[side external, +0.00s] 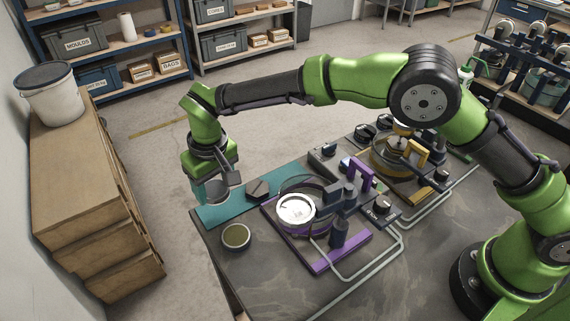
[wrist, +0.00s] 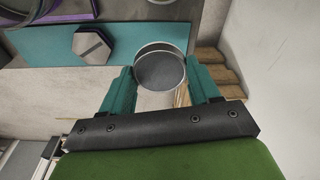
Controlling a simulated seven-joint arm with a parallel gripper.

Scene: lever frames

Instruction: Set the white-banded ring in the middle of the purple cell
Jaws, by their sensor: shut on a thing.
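My gripper (wrist: 160,90) is shut on a round grey ring (wrist: 160,68) with a pale metal rim and a grey face. In the side view my gripper (side external: 213,190) holds it above the far left corner of the table, by the teal strip. No white band shows clearly on it. The purple cell (side external: 322,264) is right of my gripper, with a purple base and dark posts. A round piece with a bright white rim (side external: 296,209) sits at its left part. I cannot tell if that piece is loose. A purple edge shows in the wrist view's upper left corner.
A dark hexagonal block (side external: 258,190) lies on the teal strip (side external: 228,211) between my gripper and the purple cell. A round dish with an olive face (side external: 236,236) stands on the table (side external: 260,283) at front left. A yellow cell (side external: 405,190) stands farther right. Grey pipes run along the table.

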